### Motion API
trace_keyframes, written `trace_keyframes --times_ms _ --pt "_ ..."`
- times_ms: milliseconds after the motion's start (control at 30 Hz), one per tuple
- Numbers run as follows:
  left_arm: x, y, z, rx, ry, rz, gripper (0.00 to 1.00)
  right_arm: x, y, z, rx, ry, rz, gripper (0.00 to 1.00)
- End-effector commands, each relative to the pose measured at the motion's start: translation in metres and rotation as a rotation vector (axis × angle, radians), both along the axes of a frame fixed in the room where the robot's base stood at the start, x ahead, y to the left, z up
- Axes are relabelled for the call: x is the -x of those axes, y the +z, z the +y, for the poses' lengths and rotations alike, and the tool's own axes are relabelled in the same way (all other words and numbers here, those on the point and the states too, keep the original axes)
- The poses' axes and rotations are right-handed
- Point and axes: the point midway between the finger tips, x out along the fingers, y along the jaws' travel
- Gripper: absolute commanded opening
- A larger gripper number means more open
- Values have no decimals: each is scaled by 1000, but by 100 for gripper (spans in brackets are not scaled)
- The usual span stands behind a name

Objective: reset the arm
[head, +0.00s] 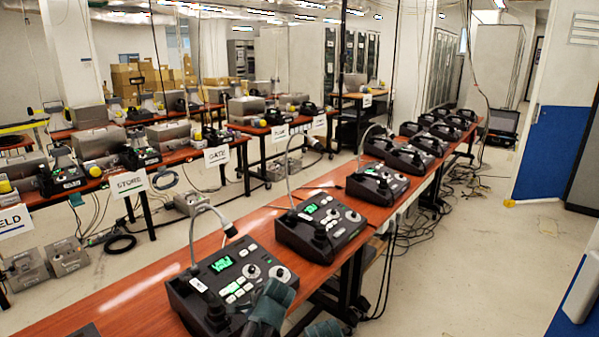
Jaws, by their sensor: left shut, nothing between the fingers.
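My left gripper (272,303) shows at the bottom middle, dark teal, its fingers shut with nothing between them. It overlaps the lower right corner of the nearest paging phone (222,268), a black desk unit with a green lit screen, pale buttons and a gooseneck microphone; whether they touch I cannot tell. A second dark teal tip (325,330) at the bottom edge looks like my right gripper; it is mostly cut off. A second paging phone (322,222) with a lit screen stands farther along the same table.
The long red-brown table (130,305) carries several more phones (377,182) toward the back. Side tables at left bear phones and paper signs such as STORE (128,184) and GATE (217,156). Cables (400,240) lie on the floor. The floor (480,270) at right is largely clear.

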Motion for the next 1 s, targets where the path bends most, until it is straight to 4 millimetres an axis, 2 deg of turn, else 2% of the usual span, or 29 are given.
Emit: trace_keyframes --times_ms 33,100,200,300,400,567,1000 --pt "40 -1 -14 99 99 25 0 0 10 0 0 0 0 63" --pt "82 -8 -33 225 253 69 0 0 15 0 0 0 0 63" --pt "135 -13 -56 351 446 138 0 0 22 0 0 0 0 63" --pt "175 -14 -73 425 596 201 0 0 26 0 0 0 0 63" --pt "201 -14 -84 463 696 245 0 0 28 0 0 0 0 63" --pt "217 -14 -90 482 764 275 0 0 29 0 0 0 0 63" --pt "216 -14 -91 482 767 274 0 0 29 0 0 0 0 63"
